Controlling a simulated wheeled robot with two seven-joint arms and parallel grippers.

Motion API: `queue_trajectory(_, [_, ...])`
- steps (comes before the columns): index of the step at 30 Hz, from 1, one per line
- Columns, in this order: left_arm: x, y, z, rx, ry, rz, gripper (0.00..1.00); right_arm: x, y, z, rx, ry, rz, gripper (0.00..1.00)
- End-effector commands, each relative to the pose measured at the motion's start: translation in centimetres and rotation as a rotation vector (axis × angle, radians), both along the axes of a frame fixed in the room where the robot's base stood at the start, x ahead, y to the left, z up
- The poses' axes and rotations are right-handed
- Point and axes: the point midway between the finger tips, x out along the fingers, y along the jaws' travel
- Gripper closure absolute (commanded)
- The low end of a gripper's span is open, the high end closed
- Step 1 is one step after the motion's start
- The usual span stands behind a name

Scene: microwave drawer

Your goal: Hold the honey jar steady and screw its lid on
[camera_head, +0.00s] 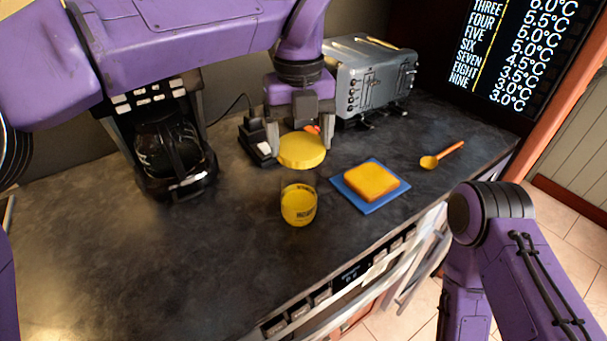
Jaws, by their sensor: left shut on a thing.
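The honey jar (298,205) is a small clear container with yellow contents and dark lettering. It stands upright and uncovered on the dark counter, near the front edge. The lid (302,152) is a flat yellow disc, held roughly level. My left gripper (299,141) points down and is shut on the lid, one finger on each side. The lid shows just behind the jar, apart from it; its exact height is hard to tell. My right arm comes in at the lower right, beyond the counter's front edge, and its gripper is not visible.
Bread on a blue mat (392,195) lies right of the jar, with a wooden spoon (442,156) farther right. A coffee maker (165,150) and a toaster (372,80) stand behind. The counter (170,260) is clear at front left.

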Motion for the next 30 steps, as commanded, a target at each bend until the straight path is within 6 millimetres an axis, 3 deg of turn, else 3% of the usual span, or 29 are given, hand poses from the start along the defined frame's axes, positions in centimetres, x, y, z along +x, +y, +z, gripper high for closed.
queue_trajectory(1, [0.3, 0.3, 0.7, -0.003, -0.002, -0.009, 0.51, 0.0, 0.0, 0.0, 0.0, 0.0, 0.0, 0.57])
queue_trajectory(13, [-0.1, 0.4, 0.5, 0.004, 0.014, -0.045, 0.51, 0.0, 0.0, 0.0, 0.0, 0.0, 0.0, 0.57])
queue_trajectory(24, [-0.1, 0.4, -2.6, 0.004, 0.014, -0.044, 0.51, 0.0, 0.0, 0.0, 0.0, 0.0, 0.0, 0.57])
queue_trajectory(30, [-0.1, 0.4, -3.4, 0.004, 0.013, -0.043, 0.51, 0.0, 0.0, 0.0, 0.0, 0.0, 0.0, 0.57])
